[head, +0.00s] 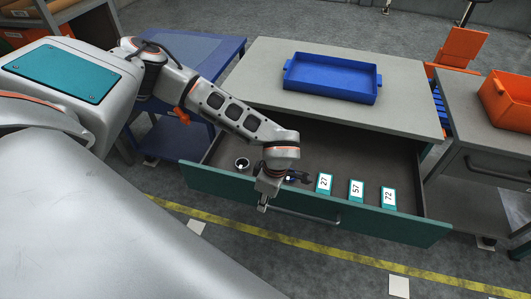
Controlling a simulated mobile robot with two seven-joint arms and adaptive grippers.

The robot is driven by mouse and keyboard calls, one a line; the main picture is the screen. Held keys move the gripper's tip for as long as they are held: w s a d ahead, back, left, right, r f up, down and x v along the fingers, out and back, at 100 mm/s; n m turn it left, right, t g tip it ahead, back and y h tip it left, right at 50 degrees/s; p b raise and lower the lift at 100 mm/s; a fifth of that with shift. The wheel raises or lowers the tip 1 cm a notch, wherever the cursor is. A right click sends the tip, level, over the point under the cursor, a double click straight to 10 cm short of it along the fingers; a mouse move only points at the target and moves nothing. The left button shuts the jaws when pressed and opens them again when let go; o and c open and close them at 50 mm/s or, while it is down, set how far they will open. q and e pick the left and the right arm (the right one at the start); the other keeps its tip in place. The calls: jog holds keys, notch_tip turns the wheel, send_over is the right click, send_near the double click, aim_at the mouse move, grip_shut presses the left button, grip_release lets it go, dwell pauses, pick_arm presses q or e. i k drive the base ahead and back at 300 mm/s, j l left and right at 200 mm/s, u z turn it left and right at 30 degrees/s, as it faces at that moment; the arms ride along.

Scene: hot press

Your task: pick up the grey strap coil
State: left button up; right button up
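A small round coil with a grey rim and dark inside (242,163) lies in the open drawer at its left end; it looks like the grey strap coil. A second small dark-blue and white item (291,180) lies to its right, partly hidden by my gripper. My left gripper (284,192) hangs over the drawer's front, to the right of the grey coil and apart from it. Its fingers look spread, one toward the drawer front and one to the right, with nothing seen held. My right gripper is not in view.
Teal blocks labelled 27 (324,183), 57 (356,190) and 72 (389,198) stand along the drawer's front (400,228). A blue tray (332,78) sits on the worktop above. An orange bin (508,100) stands at right. A blue cart (190,60) is at left.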

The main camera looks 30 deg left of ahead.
aim_at(242, 164)
jog(key=i+j+z, duration=0.25)
jog(key=j, duration=0.65)
jog(key=k+j+z, duration=0.1)
jog(key=j+z, duration=0.15)
jog(key=j, duration=0.5)
